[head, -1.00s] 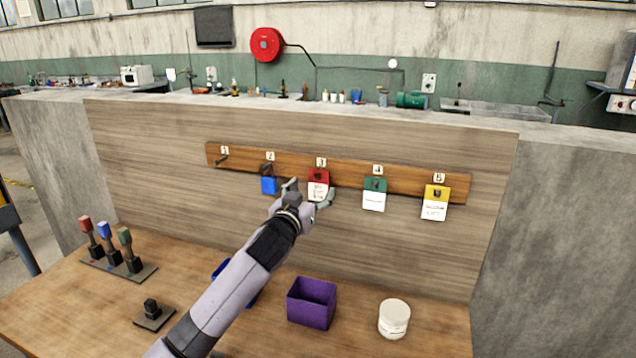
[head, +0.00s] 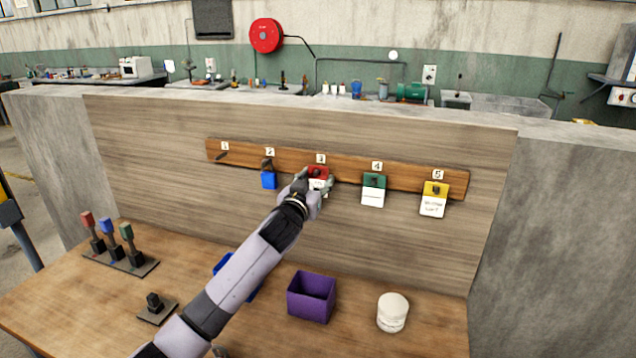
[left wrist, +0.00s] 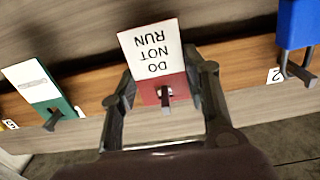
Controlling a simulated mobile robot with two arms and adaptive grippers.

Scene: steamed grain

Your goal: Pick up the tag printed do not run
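The red and white tag (head: 319,174) hangs on the peg under number 3 in the head view, partly hidden by my left gripper. In the left wrist view the tag (left wrist: 155,62) appears upside down and reads DO NOT RUN, with the peg through its red part. My left gripper (head: 317,184) is at the tag. In the left wrist view the left gripper's fingers (left wrist: 165,88) are spread, one on each side of the tag, with gaps visible. My right gripper is not in view.
A blue padlock-like item (head: 268,180) hangs at peg 2, a green and white tag (head: 373,190) at 4, a yellow and white tag (head: 434,199) at 5. Below stand a purple bin (head: 311,297), a white jar (head: 392,312) and a lever stand (head: 120,258).

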